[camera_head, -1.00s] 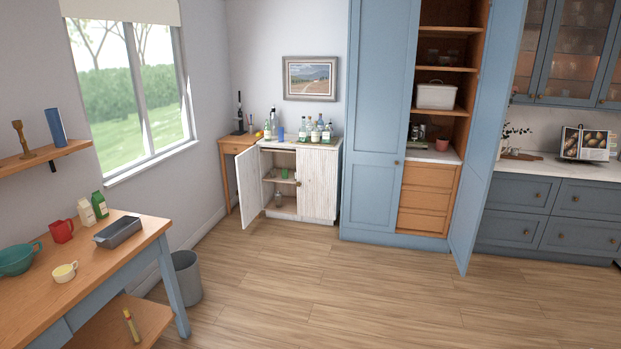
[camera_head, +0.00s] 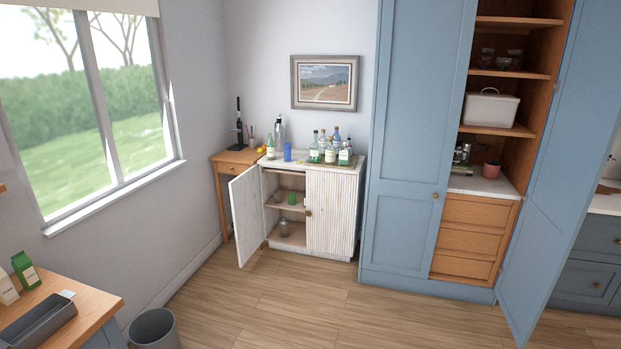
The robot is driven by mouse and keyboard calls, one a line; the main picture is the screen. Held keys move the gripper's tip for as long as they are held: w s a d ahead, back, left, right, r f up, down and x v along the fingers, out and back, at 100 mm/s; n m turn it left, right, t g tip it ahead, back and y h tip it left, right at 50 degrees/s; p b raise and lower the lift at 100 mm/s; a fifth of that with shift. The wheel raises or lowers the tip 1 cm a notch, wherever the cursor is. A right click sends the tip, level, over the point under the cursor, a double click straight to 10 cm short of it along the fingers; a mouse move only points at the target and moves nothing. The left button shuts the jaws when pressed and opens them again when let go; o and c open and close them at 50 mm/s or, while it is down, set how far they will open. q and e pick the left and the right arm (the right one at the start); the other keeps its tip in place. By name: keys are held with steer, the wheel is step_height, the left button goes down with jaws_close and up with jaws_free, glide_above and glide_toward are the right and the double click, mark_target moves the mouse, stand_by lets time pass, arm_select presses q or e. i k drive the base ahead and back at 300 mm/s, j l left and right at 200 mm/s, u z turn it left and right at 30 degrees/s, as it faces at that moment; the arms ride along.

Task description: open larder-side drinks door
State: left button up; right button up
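The white drinks cabinet (camera_head: 311,160) stands against the back wall, left of the blue larder (camera_head: 408,150). Its left door (camera_head: 248,215) stands open, swung out to the left. Its right door (camera_head: 331,213), on the larder side, has a ribbed front and is shut, with a small round knob (camera_head: 308,212) near its left edge. Neither of my grippers is in view.
Several bottles (camera_head: 330,150) and a blue cup (camera_head: 287,152) stand on the cabinet top. The larder's right door (camera_head: 560,190) stands open into the room. A grey bin (camera_head: 154,330) and a wooden table (camera_head: 95,300) are at lower left. The floor before the cabinet is clear.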

mark_target(331, 197)
steer(key=i, duration=2.25)
steer(key=i+j, duration=0.1)
steer(key=i, duration=2.1)
steer(key=l+z, duration=0.05)
steer(key=l, duration=0.05)
